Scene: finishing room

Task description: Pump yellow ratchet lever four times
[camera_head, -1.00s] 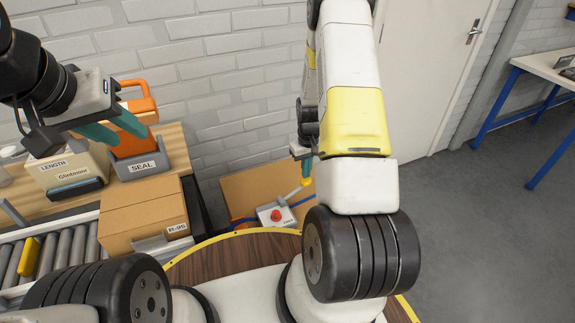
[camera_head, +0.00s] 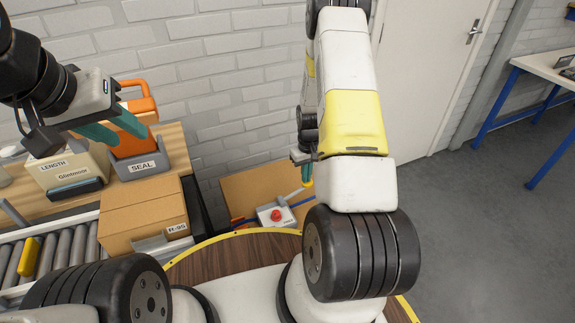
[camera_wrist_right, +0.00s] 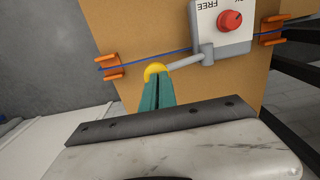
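The ratchet lever is a grey rod (camera_wrist_right: 188,62) with a yellow ball knob (camera_wrist_right: 155,70), coming out of a pale tensioner box (camera_wrist_right: 209,22) with a red button (camera_wrist_right: 230,20). In the head view the tensioner (camera_head: 266,217) is low on the carton, and the small yellow knob (camera_head: 307,184) is at its upper right. My right gripper (camera_wrist_right: 157,82) has its teal fingers together, with their tips at the knob; the knob shows beyond the tips, and contact is unclear. My left gripper (camera_head: 131,137) is open and empty, above the bench at left.
A blue strap (camera_wrist_right: 135,61) crosses the brown carton (camera_wrist_right: 115,25) through orange clips (camera_wrist_right: 108,67). A SEAL bin (camera_head: 140,168) with an orange tool (camera_head: 143,108), a LENGTH box (camera_head: 68,167), a closed carton (camera_head: 143,213) and a roller conveyor (camera_head: 65,250) stand at left.

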